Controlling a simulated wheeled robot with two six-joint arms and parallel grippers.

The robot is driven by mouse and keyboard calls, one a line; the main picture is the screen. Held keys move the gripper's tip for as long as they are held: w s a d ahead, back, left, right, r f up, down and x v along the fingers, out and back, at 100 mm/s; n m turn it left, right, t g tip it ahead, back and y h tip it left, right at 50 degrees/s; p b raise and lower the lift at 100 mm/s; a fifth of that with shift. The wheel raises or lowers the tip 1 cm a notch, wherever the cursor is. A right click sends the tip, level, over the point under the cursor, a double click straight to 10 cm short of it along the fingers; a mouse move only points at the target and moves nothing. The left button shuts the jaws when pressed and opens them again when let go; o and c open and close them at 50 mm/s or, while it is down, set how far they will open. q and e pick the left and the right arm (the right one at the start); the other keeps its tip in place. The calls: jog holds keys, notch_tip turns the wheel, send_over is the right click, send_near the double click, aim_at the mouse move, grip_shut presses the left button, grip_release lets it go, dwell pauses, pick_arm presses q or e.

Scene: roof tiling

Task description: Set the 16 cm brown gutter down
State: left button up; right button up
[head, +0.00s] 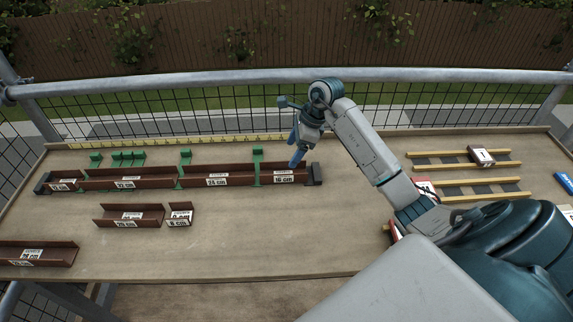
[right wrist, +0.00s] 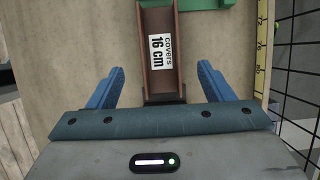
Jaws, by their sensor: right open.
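The 16 cm brown gutter (head: 278,174) lies at the right end of the row of gutters, between a green bracket and the dark end block (head: 315,174). Its white label reading "covers 16 cm" shows in the right wrist view, on the gutter (right wrist: 161,75). My right gripper (head: 297,158) is over the right end of this gutter. In the right wrist view its two blue fingers (right wrist: 160,82) are spread wide, one on each side of the gutter and apart from it. Nothing is between them but the gutter's end. My left gripper is not in view.
Other brown gutters (head: 128,178) line the row to the left, with green brackets (head: 129,157) behind. Loose gutters (head: 132,215) lie nearer the front. A yellow measuring strip (head: 200,140) runs along the back edge. Yellow rails (head: 462,163) stand at right. The front middle is clear.

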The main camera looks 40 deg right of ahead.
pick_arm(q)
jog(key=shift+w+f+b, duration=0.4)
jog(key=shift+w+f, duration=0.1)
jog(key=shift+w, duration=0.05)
pick_arm(e)
jog(key=v, duration=0.4)
jog(key=shift+r, duration=0.1)
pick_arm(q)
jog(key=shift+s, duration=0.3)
pick_arm(e)
jog(key=shift+s, duration=0.1)
